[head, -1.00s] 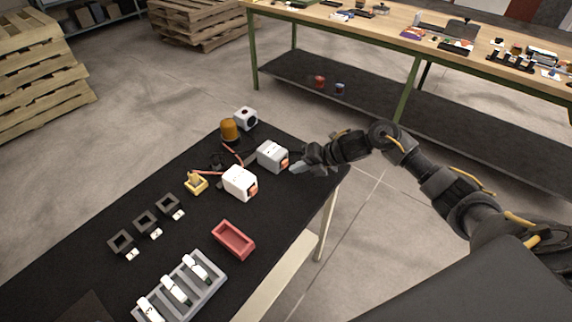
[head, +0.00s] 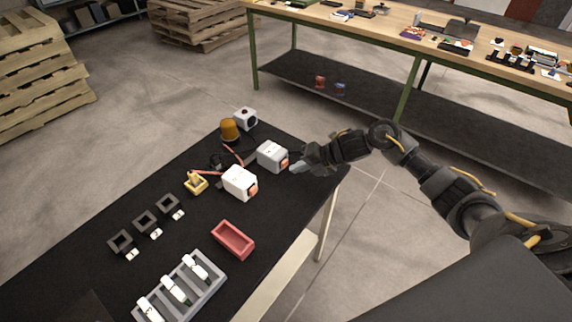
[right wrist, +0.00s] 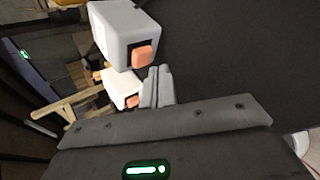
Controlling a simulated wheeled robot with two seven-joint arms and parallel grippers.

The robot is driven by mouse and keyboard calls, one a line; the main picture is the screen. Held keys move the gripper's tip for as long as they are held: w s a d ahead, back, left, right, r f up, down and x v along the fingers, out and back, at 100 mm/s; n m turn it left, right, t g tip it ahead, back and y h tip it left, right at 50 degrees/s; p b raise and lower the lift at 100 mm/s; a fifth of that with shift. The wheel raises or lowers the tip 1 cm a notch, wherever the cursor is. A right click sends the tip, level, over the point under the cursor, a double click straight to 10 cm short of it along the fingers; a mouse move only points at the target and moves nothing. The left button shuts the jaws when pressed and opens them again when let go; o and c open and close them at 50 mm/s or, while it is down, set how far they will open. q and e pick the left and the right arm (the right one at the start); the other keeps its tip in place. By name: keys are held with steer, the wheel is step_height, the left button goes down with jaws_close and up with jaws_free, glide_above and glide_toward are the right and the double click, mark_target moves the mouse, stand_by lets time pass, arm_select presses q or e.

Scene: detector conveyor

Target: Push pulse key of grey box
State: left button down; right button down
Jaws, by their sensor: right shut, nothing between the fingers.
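The grey box (head: 270,154) stands near the far right edge of the black table, with an orange key (head: 284,162) on its right end. A whiter box (head: 238,181) with its own orange key (head: 252,188) stands nearer to me. My right gripper (head: 294,168) is shut and empty, its tips close to the grey box's key. In the right wrist view the shut fingertips (right wrist: 157,70) are just below the grey box's key (right wrist: 143,57); I cannot tell whether they touch. The whiter box (right wrist: 120,86) shows behind the fingers. My left gripper is out of view.
An amber beacon (head: 229,130), a white block with a dark round face (head: 246,119) and a yellow device (head: 195,183) stand nearby, with red cables. A red tray (head: 233,240), a grey rack (head: 181,289) and several black square holders (head: 144,221) are nearer to me.

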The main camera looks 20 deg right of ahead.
steer(key=shift+w, duration=0.15)
steer(key=shift+w+a, duration=0.25)
steer(key=shift+w+a+b, duration=0.35)
steer(key=shift+w+b, duration=0.15)
steer(key=shift+w, duration=0.1)
stand_by(1.0)
steer(key=shift+s+d, duration=0.1)
steer(key=shift+s, duration=0.05)
stand_by(0.4)
steer(key=shift+s+d+p, duration=0.3)
steer(key=shift+s+d, duration=0.2)
steer(key=shift+s, duration=0.35)
steer(key=shift+s+d, duration=0.2)
steer(key=shift+s, duration=0.1)
steer(key=shift+s+d+p, duration=0.15)
steer(key=shift+s+d, duration=0.2)
steer(key=shift+s, duration=0.3)
steer(key=shift+s+d+p, duration=0.1)
steer(key=shift+s+d, duration=0.3)
steer(key=shift+s, duration=0.2)
steer(key=shift+s+d+p, duration=0.15)
steer(key=shift+s+d, duration=0.2)
steer(key=shift+s, duration=0.3)
